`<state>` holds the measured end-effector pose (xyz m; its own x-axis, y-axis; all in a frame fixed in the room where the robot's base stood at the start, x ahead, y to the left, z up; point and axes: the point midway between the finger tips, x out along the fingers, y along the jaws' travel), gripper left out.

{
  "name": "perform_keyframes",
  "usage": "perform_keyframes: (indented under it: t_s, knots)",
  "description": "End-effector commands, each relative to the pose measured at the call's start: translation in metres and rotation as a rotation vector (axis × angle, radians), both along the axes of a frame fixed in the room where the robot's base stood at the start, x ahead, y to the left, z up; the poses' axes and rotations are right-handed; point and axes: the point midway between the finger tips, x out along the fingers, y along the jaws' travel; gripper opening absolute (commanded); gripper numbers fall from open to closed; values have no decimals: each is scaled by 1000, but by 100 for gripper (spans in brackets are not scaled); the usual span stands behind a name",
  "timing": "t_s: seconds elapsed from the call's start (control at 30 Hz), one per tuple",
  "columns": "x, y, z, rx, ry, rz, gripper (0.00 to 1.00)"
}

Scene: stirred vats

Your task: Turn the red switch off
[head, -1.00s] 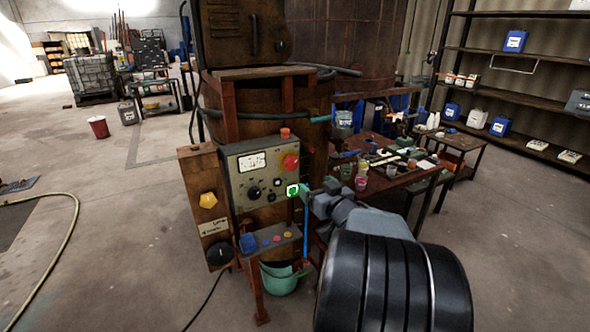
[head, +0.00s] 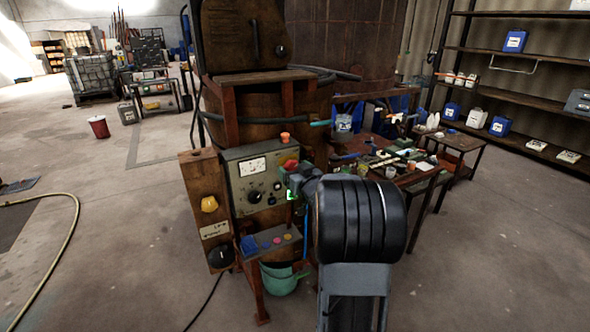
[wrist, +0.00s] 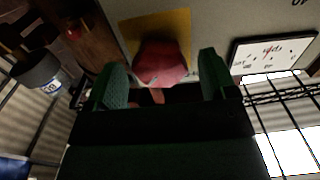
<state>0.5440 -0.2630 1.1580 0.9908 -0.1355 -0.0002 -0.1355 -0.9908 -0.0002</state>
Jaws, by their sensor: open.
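The red switch (head: 290,165) is on the upper right of the grey control panel (head: 237,207). In the wrist view the red switch (wrist: 160,64) sits on a yellow plate (wrist: 182,28), between and just beyond the fingertips. My gripper (wrist: 164,78) has green fingers, stands open with one finger on each side of the switch, and faces the panel. I cannot tell whether either finger touches the switch.
A dial gauge (head: 252,167) and a black knob (head: 254,197) are on the same panel. A yellow knob (head: 209,204) is on a wooden post to the left. A cluttered table (head: 410,178) stands to the right, and the floor at the left is mostly clear.

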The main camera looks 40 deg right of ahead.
Motion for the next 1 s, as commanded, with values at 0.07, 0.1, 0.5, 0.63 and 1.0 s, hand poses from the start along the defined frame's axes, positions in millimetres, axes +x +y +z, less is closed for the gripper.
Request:
perform_keyframes:
  t_s: [0.07, 0.1, 0.5, 0.63, 1.0]
  knots:
    - [2, 0, 0, 0, 0, 0, 78]
    - [2, 0, 0, 0, 0, 0, 78]
    - [1, 0, 0, 0, 0, 0, 58]
    - [1, 0, 0, 0, 0, 0, 46]
    - [1, -2, -1, -16, 1, -2, 29]
